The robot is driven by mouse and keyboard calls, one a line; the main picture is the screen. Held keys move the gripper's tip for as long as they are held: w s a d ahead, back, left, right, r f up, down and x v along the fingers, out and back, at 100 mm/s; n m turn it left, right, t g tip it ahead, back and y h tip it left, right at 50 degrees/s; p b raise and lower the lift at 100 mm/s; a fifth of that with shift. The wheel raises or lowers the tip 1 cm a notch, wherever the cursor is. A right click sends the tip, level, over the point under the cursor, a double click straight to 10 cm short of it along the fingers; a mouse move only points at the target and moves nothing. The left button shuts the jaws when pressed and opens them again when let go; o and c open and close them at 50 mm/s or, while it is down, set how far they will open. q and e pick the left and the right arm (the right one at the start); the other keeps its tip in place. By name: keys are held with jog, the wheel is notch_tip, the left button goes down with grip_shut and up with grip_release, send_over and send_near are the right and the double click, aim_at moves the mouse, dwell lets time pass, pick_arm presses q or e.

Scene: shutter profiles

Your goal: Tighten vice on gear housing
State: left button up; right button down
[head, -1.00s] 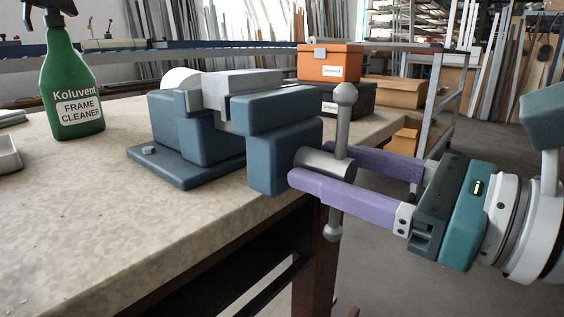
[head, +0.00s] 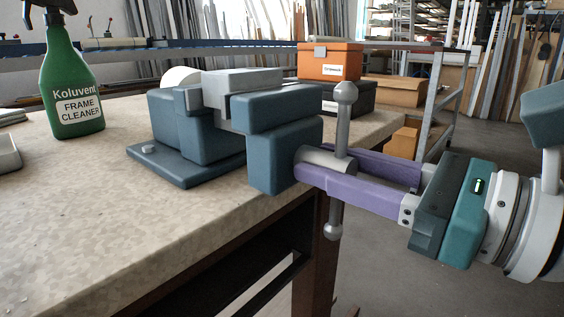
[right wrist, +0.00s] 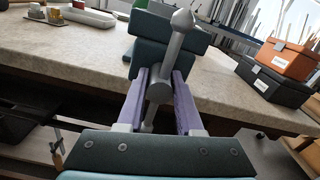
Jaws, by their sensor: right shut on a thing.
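The blue-grey vice (head: 270,160) stands at the bench edge. A light grey block (head: 245,80), probably the gear housing, sits at the top between its jaws. A white round part (head: 181,77) shows behind it. The vice's grey handle bar (head: 344,95) stands upright through the screw head (head: 322,158), with a knob at each end. My right gripper (head: 318,166) has its purple fingers shut on the screw head from either side. In the right wrist view, the fingers (right wrist: 160,85) flank the screw and the bar (right wrist: 175,50). My left gripper is not in view.
A green spray bottle (head: 73,85) stands left on the speckled bench (head: 90,215), near a pale tray (head: 8,153). An orange box (head: 329,62) sits on a dark box (head: 348,98) behind the vice. The bench front is clear.

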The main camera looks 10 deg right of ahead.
jog(key=shift+m, duration=0.3)
dwell(0.5)
jog(key=m+p, duration=0.1)
jog(key=m, duration=0.3)
jog(key=shift+r, duration=0.1)
jog(key=m+p, duration=0.2)
jog(key=m, duration=0.3)
jog(key=m+p, duration=0.2)
jog(key=m, duration=0.3)
jog(key=shift+w+p, duration=0.1)
jog(key=shift+p, duration=0.2)
jog(key=shift+m+p, duration=0.95)
jog(key=shift+m, duration=1.75)
jog(key=c, duration=0.6)
grip_release()
jog(key=v, duration=1)
jog(key=shift+d, duration=0.1)
